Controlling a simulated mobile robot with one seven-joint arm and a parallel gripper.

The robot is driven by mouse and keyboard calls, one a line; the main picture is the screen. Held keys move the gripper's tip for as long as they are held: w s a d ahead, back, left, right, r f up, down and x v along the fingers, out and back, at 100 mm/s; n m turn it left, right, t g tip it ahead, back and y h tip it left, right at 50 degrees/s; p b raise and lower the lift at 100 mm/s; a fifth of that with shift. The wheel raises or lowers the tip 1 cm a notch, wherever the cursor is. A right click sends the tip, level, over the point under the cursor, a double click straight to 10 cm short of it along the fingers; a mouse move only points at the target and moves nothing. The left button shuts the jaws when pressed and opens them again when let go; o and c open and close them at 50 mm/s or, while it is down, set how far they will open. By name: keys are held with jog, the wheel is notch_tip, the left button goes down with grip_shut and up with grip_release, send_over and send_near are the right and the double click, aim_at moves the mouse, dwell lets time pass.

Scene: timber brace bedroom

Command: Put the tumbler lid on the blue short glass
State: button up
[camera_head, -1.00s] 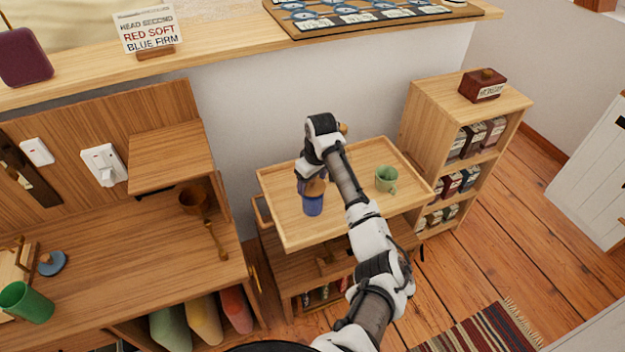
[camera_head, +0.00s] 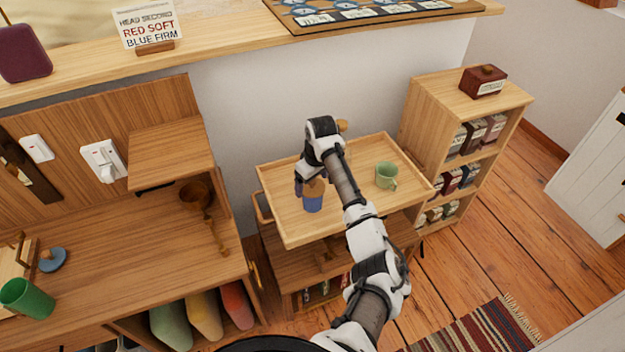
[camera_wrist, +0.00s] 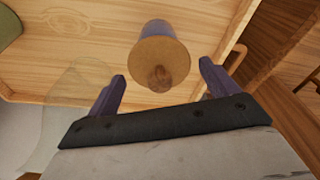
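The blue short glass (camera_head: 313,204) stands on the top tray of the wooden cart. A round, tan wooden lid (camera_head: 316,186) with a knob sits over its mouth. In the wrist view the lid (camera_wrist: 157,58) covers the end of the blue glass (camera_wrist: 157,27) and looks about centred. My gripper (camera_head: 308,178) is just above the glass. In the wrist view my gripper (camera_wrist: 162,72) has its two purple fingers spread wide, one on each side of the lid's knob, with clear gaps and nothing held.
A green mug (camera_head: 386,176) stands on the tray's right side. A clear glass (camera_wrist: 78,100) shows in the wrist view. A green tumbler (camera_head: 27,300) and a blue lid (camera_head: 52,260) are on the left counter. The tray (camera_head: 283,226) has a raised rim.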

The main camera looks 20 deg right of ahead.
aim_at(317, 190)
jog(key=shift+o, duration=0.3)
jog(key=shift+r, duration=0.1)
jog(key=shift+d+r, duration=0.1)
jog(key=shift+r, duration=0.25)
notch_tip(317, 190, up, 12)
jog(key=s+b, duration=0.1)
jog(key=b, duration=0.1)
jog(key=shift+s+d, duration=0.3)
jog(key=shift+s, duration=0.05)
jog(key=shift+r, duration=0.1)
